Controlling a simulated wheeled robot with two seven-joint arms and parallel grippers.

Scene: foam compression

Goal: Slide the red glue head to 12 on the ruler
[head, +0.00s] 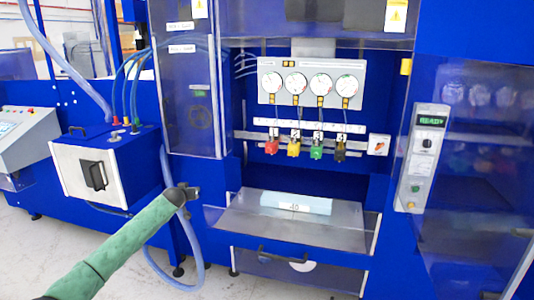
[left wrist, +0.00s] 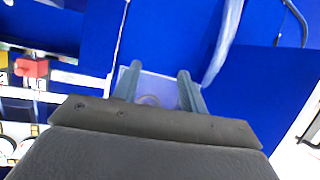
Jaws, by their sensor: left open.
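The red glue head (head: 271,145) hangs at the left end of a row of coloured heads on a horizontal rail, below the white ruler (head: 300,127). The ruler's numbers are too small to read. In the left wrist view the red head (left wrist: 31,68) is at the left edge. My left gripper (head: 190,190) is in front of the machine, lower left of the red head and well apart from it. In the left wrist view its two fingers (left wrist: 158,82) are spread with nothing between them. My right gripper is not in view.
Yellow (head: 294,147), green (head: 316,150) and black (head: 340,149) heads hang to the right of the red one. Gauges (head: 296,83) sit above the ruler. A metal shelf (head: 240,222) juts out below. A clear panel (head: 185,100) stands left of the opening.

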